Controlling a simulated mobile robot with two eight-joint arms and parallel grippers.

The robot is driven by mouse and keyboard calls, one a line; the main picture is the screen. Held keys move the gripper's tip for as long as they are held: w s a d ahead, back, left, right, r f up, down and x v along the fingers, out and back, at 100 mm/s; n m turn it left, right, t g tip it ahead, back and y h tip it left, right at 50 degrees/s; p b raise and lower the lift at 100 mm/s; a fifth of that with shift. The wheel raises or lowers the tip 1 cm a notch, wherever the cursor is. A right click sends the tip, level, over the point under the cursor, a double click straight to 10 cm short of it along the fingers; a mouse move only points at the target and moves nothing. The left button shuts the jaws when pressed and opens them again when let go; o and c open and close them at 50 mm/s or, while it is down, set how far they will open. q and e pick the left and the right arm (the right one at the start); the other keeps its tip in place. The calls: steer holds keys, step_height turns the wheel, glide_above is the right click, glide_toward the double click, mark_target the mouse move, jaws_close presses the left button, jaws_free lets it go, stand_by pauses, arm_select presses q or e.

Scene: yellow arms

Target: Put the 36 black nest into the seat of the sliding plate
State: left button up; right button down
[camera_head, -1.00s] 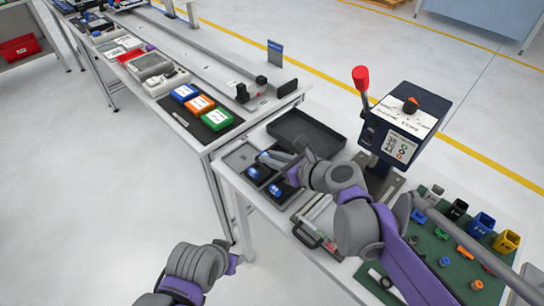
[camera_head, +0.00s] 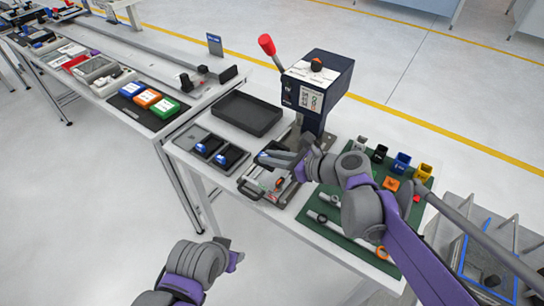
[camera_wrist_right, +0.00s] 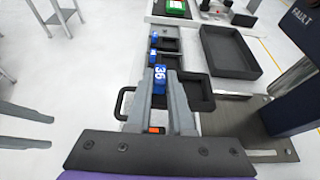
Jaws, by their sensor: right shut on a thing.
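My right gripper (camera_head: 290,155) is shut on the black nest (camera_wrist_right: 196,90), whose blue part marked 36 (camera_wrist_right: 160,74) shows between the fingertips in the right wrist view. It holds the nest over the sliding plate (camera_head: 284,192) in front of the press. The plate has a black handle (camera_head: 249,190), also visible in the wrist view (camera_wrist_right: 121,103). The gripper and nest hide the seat, so I cannot tell its gap to the nest. My left gripper (camera_head: 236,252) is away from the table, low at the front; two separated fingers show at the wrist view's left edge.
A tray (camera_head: 186,139) holds two other nests with blue parts, left of the plate. An empty black bin (camera_head: 246,114) lies behind it. The press (camera_head: 318,85) with a red-knobbed lever stands behind the plate. Small coloured parts stand on a green mat (camera_head: 345,240) at right.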

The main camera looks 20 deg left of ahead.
steer(key=shift+d+f, duration=0.1)
steer(key=shift+d, duration=0.05)
steer(key=shift+f+b, duration=0.4)
steer(key=shift+f, duration=0.15)
steer(key=shift+f+b, duration=2.05)
steer(key=shift+f, duration=0.85)
steer(key=shift+f, duration=0.25)
steer(key=shift+s+f+b, duration=0.15)
steer(key=shift+f+b, duration=0.3)
steer(key=c, duration=0.7)
jaws_free()
steer(key=shift+s, duration=0.1)
steer(key=shift+c, duration=0.2)
